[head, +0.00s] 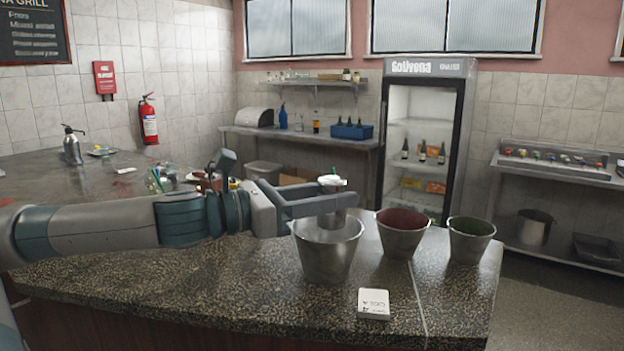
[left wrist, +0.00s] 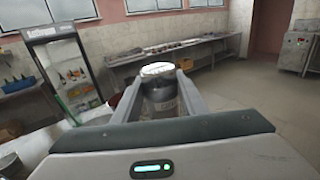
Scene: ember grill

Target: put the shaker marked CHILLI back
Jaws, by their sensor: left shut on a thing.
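My left gripper (head: 338,196) reaches in from the left over the counter and is shut on a metal shaker (head: 332,219) with a pale top. The shaker is upright, above or just behind the grey-lined metal bucket (head: 326,258); I cannot tell which. The left wrist view also shows the shaker (left wrist: 161,94) between the two fingers (left wrist: 160,85). No marking on it can be read, so I cannot confirm that it says CHILLI. My right gripper is not in view.
A red-lined bucket (head: 401,240) and a green-lined bucket (head: 468,243) stand to the right on the speckled counter (head: 220,285). Small items sit at the counter's back left. The front left of the counter is clear.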

